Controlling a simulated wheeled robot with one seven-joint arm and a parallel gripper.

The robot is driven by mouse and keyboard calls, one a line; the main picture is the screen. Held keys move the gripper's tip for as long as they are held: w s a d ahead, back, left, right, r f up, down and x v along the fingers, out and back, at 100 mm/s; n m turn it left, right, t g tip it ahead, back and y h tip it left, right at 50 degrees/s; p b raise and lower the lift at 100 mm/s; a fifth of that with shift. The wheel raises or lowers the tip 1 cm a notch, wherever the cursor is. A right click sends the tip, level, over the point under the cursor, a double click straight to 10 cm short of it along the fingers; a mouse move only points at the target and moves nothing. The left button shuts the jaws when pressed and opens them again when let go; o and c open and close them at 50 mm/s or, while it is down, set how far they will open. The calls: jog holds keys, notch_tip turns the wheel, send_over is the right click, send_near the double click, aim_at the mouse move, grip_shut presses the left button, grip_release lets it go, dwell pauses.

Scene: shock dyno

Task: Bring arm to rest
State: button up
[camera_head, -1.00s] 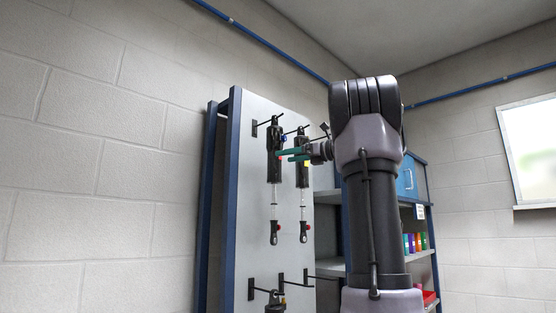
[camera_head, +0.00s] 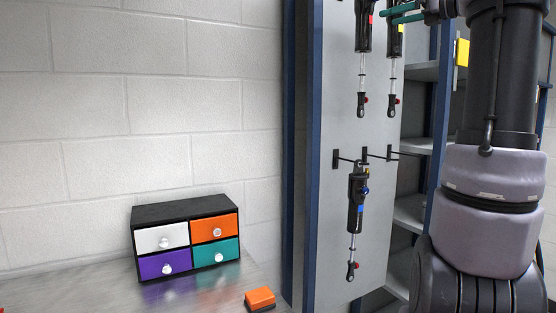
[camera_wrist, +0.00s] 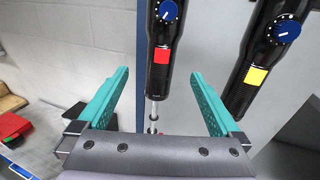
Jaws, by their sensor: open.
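My gripper (camera_wrist: 158,103) shows in the wrist view with its two green fingers wide apart and nothing between them that it grips. A black shock with a red label (camera_wrist: 162,55) hangs beyond the fingers, near the middle. Another black shock with a yellow label (camera_wrist: 262,60) hangs to the right, past the right finger. In the head view my gripper (camera_head: 402,13) is partly cut off at the top edge, close to the upper shocks. The red-marked shock (camera_head: 364,25) and the yellow-marked shock (camera_head: 394,45) hang side by side on the grey panel.
A lower shock (camera_head: 356,200) with a blue label hangs from a peg on the panel (camera_head: 330,250). Shelves (camera_head: 415,140) stand behind my arm. A drawer box (camera_head: 185,213) and an orange block (camera_head: 260,298) are on the metal table (camera_head: 205,295).

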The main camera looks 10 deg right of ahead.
jog(key=s+a+f+n+g+h, duration=0.25)
jog(key=s+a+f+n, duration=0.25)
jog(key=a+f, duration=0.35)
jog(key=s+a+f+n+g+h, duration=0.1)
jog(key=s+a+f+n+g, duration=0.25)
jog(key=a+f+n, duration=0.4)
jog(key=s+a+f+n+h, duration=0.2)
jog(key=s+f+n, duration=0.4)
jog(key=f, duration=0.3)
jog(key=s+a+f+n+g+h, duration=0.1)
jog(key=s+a+f+n+h, duration=0.1)
jog(key=s+f+n, duration=0.4)
notch_tip(320, 180, down, 4)
jog(key=shift+s+f+h, duration=0.25)
jog(key=shift+s+h, duration=0.2)
jog(key=shift+s, duration=0.3)
